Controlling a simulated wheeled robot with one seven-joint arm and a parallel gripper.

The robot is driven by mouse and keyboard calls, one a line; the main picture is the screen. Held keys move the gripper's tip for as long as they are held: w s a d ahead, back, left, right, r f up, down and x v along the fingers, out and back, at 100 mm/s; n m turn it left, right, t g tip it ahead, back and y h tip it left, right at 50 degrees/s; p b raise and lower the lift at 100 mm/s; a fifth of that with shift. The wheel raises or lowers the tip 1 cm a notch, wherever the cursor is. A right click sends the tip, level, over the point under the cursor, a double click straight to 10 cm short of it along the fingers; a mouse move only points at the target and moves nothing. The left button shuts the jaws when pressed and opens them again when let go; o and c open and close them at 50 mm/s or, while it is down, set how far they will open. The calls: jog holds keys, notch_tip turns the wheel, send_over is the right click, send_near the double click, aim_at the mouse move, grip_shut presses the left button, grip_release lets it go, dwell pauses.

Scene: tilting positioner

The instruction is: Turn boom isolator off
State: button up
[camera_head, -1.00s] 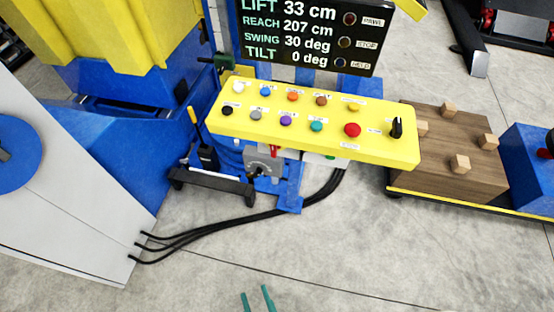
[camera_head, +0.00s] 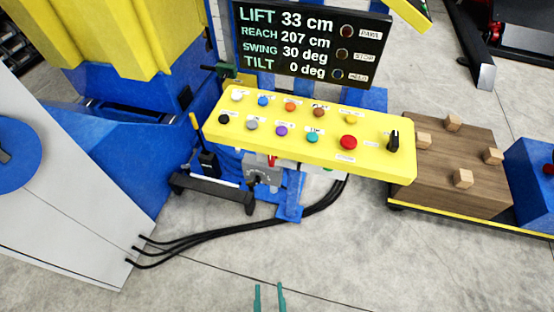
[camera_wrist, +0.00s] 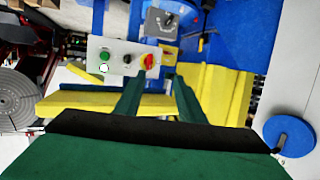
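My gripper (camera_head: 269,298) shows at the bottom of the head view as two teal fingertips, apart and empty above the floor. In the wrist view its green fingers (camera_wrist: 158,92) are also apart with nothing between them. The wrist view shows this box with a dark knob (camera_wrist: 160,22). I cannot read which is the boom isolator.
A display (camera_head: 310,42) reads lift 33 cm, reach 207 cm, swing 30 deg, tilt 0 deg. A grey cabinet (camera_head: 70,210) stands left, with black cables (camera_head: 215,232) across the floor. A wooden block with pegs (camera_head: 455,165) is right. The near floor is clear.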

jog(key=w+f, duration=0.7)
jog(key=w, duration=0.1)
jog(key=m+t+h, duration=0.2)
jog(key=m+h, duration=0.2)
jog(key=h, duration=0.2)
send_near(270, 160)
jog(key=x, duration=0.6)
jog(key=r+x, duration=0.1)
jog(key=x, duration=0.2)
jog(key=shift+w+d+r, duration=0.1)
jog(key=shift+d+r, duration=0.05)
grip_shut()
